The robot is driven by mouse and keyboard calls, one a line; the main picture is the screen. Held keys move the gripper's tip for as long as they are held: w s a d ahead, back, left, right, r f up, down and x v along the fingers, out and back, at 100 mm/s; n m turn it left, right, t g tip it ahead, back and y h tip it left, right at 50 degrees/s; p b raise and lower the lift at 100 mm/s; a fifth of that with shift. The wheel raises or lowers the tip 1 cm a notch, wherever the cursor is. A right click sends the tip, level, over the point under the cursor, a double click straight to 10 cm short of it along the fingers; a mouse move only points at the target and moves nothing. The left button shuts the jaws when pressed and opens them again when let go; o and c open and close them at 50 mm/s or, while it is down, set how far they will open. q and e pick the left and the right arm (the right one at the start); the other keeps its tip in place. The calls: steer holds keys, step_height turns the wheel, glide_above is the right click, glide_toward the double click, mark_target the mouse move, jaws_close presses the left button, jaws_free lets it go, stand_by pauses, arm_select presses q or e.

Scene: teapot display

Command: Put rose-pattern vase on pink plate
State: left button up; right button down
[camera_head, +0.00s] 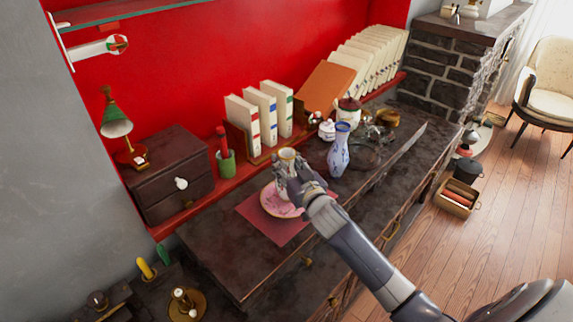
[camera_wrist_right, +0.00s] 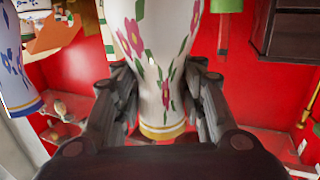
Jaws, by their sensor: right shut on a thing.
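The rose-pattern vase (camera_head: 287,158) is white with a gold rim. Its pink flowers and green leaves show closely in the right wrist view (camera_wrist_right: 155,55). My right gripper (camera_head: 290,182) is shut around it, with a finger on each side. The pink plate (camera_head: 271,209) lies on a pink-red mat (camera_head: 262,226) on the dark cabinet top. In the head view the vase and gripper overlap the plate's upper right part. The vase's lower part is hidden there, so I cannot tell whether it touches the plate. My left gripper is not in view.
A blue-patterned vase (camera_head: 339,152) stands close to the right. Books (camera_head: 268,118), a green cup (camera_head: 226,167) and a small drawer box (camera_head: 168,175) stand behind on the red shelf. A glass dish (camera_head: 368,154) and jars are farther right. The cabinet top left of the mat is clear.

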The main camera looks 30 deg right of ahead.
steer(key=shift+f, duration=0.45)
steer(key=c, duration=1)
jaws_free()
steer(key=shift+f, duration=0.2)
steer(key=shift+r, duration=0.2)
steer(key=shift+s+f, duration=0.1)
steer(key=shift+s, duration=0.3)
steer(key=s+b, duration=0.2)
steer(key=s, duration=0.9)
steer(key=shift+a+r, duration=0.3)
steer(key=shift+r, duration=0.15)
steer(key=shift+s, duration=0.1)
